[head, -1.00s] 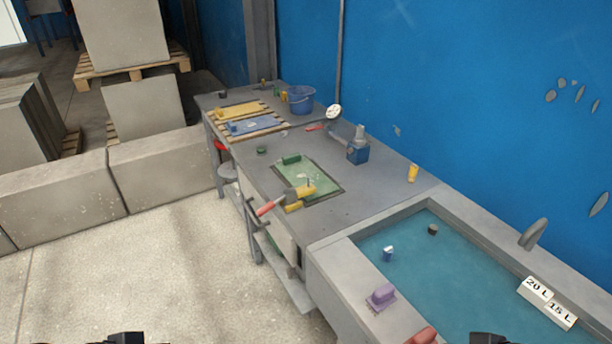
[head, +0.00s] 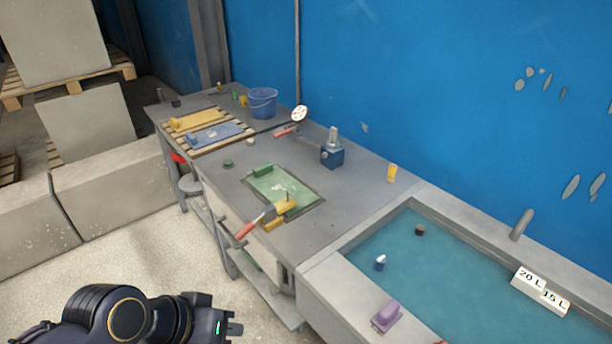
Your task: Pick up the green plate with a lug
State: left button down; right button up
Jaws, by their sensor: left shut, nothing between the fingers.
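The green plate (head: 274,188) lies flat in a dark-edged recess on the grey bench. A darker green block, which looks like its lug (head: 263,171), stands at its far left edge. A yellow block (head: 273,224) sits by the near edge. My left gripper (head: 236,328) is at the bottom of the head view, shut and empty, in front of the bench and well short of the plate. My right gripper is not in view.
A yellow plate (head: 205,117) and a blue plate (head: 216,134) lie on a pallet at the bench's far end, by a blue bucket (head: 262,102). A blue box (head: 332,153) stands behind the green plate. A water basin (head: 470,278) is at right.

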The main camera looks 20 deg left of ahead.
aim_at(273, 182)
jog(key=i+j+z, duration=0.1)
jog(key=j, duration=0.3)
jog(key=i+j+z, duration=0.15)
jog(key=j, duration=0.2)
jog(key=i+j+z, duration=0.1)
jog(key=j, duration=0.3)
jog(key=i+j+z, duration=0.15)
jog(key=j, duration=0.3)
jog(key=j+z, duration=0.1)
jog(key=j, duration=0.3)
jog(key=i+j, duration=0.1)
jog(key=j, duration=0.45)
jog(key=i+j, duration=0.15)
jog(key=j, duration=0.4)
jog(key=i+j, duration=0.1)
jog(key=j, duration=0.5)
jog(key=i+j, duration=0.1)
jog(key=j, duration=0.45)
jog(key=i+j, duration=0.1)
jog(key=j, duration=0.45)
jog(key=i+z, duration=0.05)
